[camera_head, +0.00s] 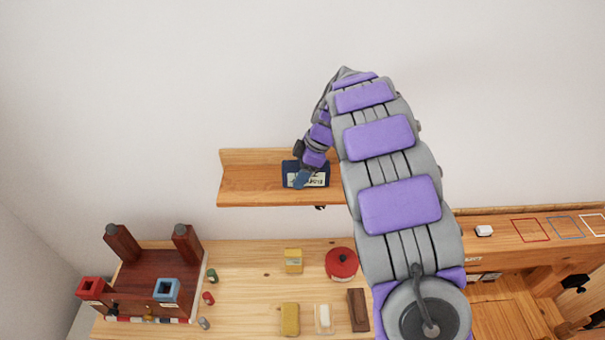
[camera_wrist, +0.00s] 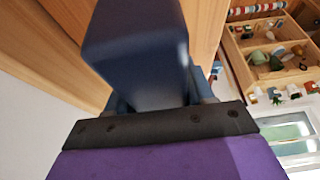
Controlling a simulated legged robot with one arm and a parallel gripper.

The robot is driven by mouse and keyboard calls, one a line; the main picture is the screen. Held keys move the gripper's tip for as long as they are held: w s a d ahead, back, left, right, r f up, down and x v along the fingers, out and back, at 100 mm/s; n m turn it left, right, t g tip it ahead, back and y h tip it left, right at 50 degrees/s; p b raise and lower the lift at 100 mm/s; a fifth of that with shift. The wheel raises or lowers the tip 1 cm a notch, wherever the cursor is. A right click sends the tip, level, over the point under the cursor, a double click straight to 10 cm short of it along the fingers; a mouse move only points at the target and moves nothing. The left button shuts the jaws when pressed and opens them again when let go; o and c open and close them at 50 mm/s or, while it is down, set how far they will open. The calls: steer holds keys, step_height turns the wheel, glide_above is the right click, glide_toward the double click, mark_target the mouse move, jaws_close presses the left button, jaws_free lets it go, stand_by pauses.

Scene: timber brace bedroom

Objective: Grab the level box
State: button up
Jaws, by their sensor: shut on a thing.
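The level box is a dark blue box with a pale label (camera_head: 318,180), standing on the wooden wall shelf (camera_head: 245,186) in the head view. In the wrist view the dark blue box (camera_wrist: 135,50) fills the middle, close up between the fingers, against the wood of the shelf. My gripper (camera_wrist: 160,100) is shut on it. The fingertips are mostly hidden behind the box.
Below the shelf is a wooden bench top with a red round lidded thing (camera_head: 341,264), yellow blocks (camera_head: 290,319), a dark wood block (camera_head: 358,310) and a dark red wooden stand (camera_head: 150,283). A ledge with coloured outlines (camera_head: 530,230) runs at right. The wall above the shelf is bare.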

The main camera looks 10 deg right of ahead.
steer(key=shift+a, duration=0.35)
steer(key=shift+r+p, duration=0.15)
steer(key=shift+p, duration=0.35)
